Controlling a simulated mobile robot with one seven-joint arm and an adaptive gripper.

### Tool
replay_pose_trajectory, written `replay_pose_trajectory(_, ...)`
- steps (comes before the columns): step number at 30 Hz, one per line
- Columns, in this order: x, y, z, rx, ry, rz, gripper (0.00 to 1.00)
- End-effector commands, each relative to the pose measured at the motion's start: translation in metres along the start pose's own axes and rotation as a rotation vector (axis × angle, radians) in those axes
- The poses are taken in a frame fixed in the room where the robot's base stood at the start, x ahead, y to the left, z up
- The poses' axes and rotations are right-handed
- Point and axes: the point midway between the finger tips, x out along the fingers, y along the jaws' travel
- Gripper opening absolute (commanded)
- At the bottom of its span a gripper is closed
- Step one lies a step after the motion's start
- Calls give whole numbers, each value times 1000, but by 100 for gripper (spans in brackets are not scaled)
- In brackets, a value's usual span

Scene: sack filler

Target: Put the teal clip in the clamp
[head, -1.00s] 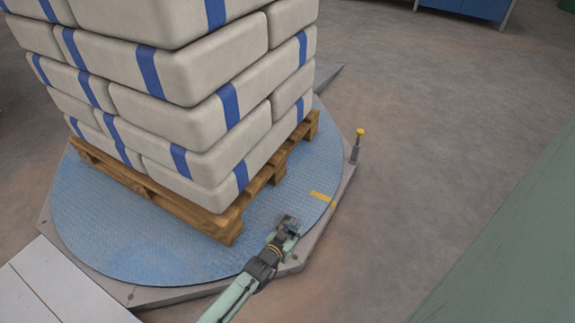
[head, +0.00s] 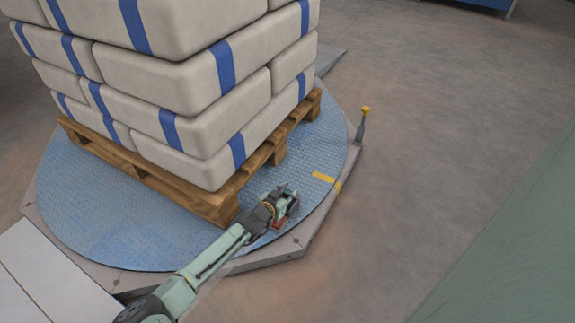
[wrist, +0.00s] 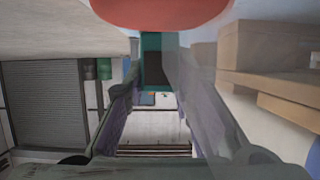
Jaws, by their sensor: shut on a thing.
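My gripper (head: 287,201) is low over the front right of the blue turntable (head: 130,222), close to the pallet's near corner. In the wrist view its two fingers (wrist: 158,100) are shut on the teal clip (wrist: 151,42), which shows as a teal piece with a dark lower part. The clip is too small to make out in the head view. A red rounded shape (wrist: 163,12) covers the top middle of the wrist view; I cannot tell what it is. I cannot make out the clamp in either view.
A wooden pallet (head: 205,205) stacked with white, blue-banded sacks (head: 190,110) stands on the turntable, just left of my gripper. A yellow-topped post (head: 364,120) stands at the turntable's right edge. A yellow mark (head: 326,181) lies on the turntable. Floor to the right is clear.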

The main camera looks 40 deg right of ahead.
Motion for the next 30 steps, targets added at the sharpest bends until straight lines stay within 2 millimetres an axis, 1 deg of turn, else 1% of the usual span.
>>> replay_pose_trajectory(5, -1, 0, -2, 0, 1, 0, 0)
replay_pose_trajectory(10, 1, 0, 3, 0, 1, 0, 0)
replay_pose_trajectory(11, 1, 0, 2, 0, 1, 0, 26)
replay_pose_trajectory(19, 1, 0, 2, 1, 1, 0, 44)
replay_pose_trajectory(27, 0, 0, 1, 1, 1, 0, 44)
replay_pose_trajectory(30, -2, 0, -5, 1, 1, 0, 44)
